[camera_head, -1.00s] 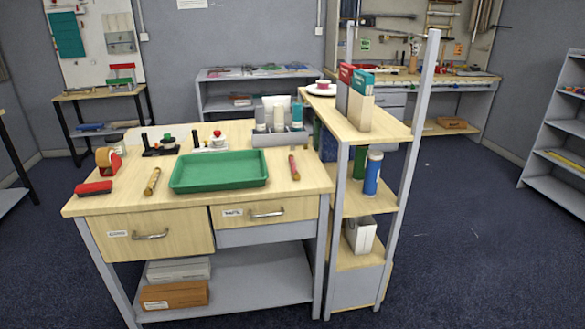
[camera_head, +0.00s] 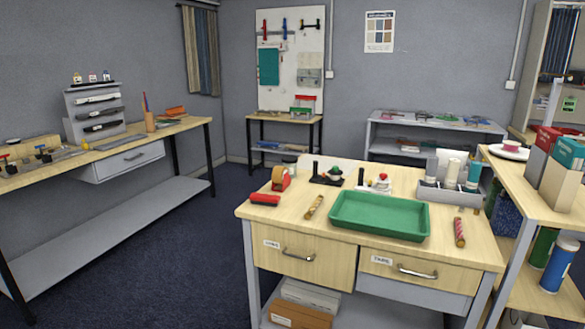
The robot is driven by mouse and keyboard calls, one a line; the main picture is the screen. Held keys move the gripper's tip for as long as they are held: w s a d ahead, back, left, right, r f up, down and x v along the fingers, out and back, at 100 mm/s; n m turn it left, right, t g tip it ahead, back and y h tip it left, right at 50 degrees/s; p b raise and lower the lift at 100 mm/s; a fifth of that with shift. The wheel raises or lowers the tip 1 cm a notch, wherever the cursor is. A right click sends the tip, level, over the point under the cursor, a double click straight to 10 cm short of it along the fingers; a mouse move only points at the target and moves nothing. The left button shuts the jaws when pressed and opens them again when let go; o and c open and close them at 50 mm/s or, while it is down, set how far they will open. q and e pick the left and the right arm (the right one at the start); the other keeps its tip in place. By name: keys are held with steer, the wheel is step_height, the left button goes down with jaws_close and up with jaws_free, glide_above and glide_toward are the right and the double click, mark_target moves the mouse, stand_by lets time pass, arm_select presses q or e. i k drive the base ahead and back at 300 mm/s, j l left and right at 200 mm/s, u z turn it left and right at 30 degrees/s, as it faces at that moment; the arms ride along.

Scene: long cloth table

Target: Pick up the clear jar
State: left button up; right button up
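Neither of my grippers is in view.
A long side bench (camera_head: 180,128) runs along the left, bearing a grey rack (camera_head: 94,113). Blue carpet (camera_head: 175,250) lies free between the side bench and workbench.

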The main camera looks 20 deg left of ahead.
mark_target(292, 168)
steer(key=i+j, duration=0.2)
steer(key=j, duration=0.15)
steer(key=i+j+z, duration=0.1)
steer(key=i+j, duration=0.15)
steer(key=i+j+z, duration=0.1)
steer(key=j, duration=0.35)
steer(key=i+j, duration=0.25)
steer(key=i+j+z, duration=0.1)
steer(key=j, duration=0.4)
steer(key=i+j, duration=0.3)
steer(key=j+z, duration=0.05)
